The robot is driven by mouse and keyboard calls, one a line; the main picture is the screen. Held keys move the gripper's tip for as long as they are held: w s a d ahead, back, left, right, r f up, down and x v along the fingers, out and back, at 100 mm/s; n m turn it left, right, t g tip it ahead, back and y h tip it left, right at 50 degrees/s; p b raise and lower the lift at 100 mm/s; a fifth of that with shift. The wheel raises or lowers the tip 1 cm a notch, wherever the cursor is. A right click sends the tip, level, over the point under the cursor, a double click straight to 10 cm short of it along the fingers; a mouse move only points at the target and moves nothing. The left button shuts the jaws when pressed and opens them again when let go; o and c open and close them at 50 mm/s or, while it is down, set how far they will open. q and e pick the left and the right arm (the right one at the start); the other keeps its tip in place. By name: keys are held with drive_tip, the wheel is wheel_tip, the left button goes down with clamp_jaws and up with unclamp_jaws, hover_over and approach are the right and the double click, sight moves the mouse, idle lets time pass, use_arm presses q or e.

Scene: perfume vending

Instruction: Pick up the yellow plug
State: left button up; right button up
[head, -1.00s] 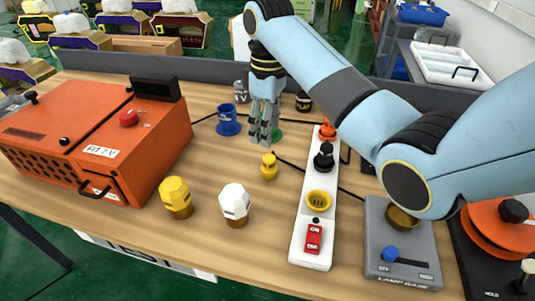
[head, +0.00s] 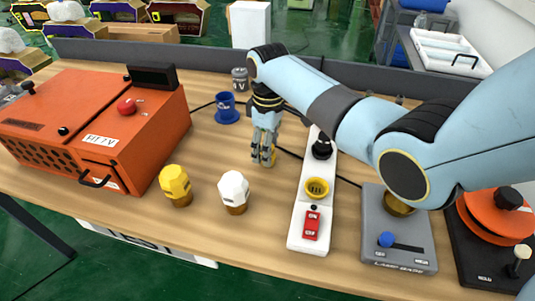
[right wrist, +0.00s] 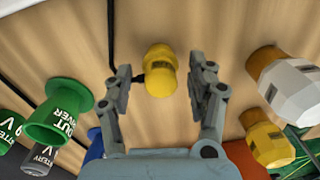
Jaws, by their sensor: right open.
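The small yellow plug (right wrist: 160,72) lies between the spread fingers of my right gripper (right wrist: 160,88) in the right wrist view, with a gap on each side. In the head view my right gripper (head: 264,160) points down at the table, left of the white power strip (head: 311,190), and hides most of the plug. The fingers are open and hold nothing. My left gripper is not in view.
A yellow bulb (head: 175,184) and a white bulb (head: 234,190) stand in front of the gripper. An orange box (head: 95,125) is at left, a blue cup (head: 227,108) behind. A grey lamp base (head: 398,240) is right of the strip. The front of the table between is clear.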

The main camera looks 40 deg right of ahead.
clamp_jaws()
drive_tip(key=shift+r, duration=0.1)
drive_tip(key=shift+r, duration=0.5)
wheel_tip(320, 180, up, 3)
drive_tip(key=shift+r, duration=0.1)
drive_tip(key=s+d+r, duration=0.1)
drive_tip(key=s+r, duration=0.5)
drive_tip(key=s, duration=0.5)
drive_tip(key=shift+s+r, duration=0.35)
drive_tip(key=shift+s, duration=0.05)
drive_tip(key=c, duration=0.6)
unclamp_jaws()
drive_tip(key=shift+c, duration=0.2)
clamp_jaws()
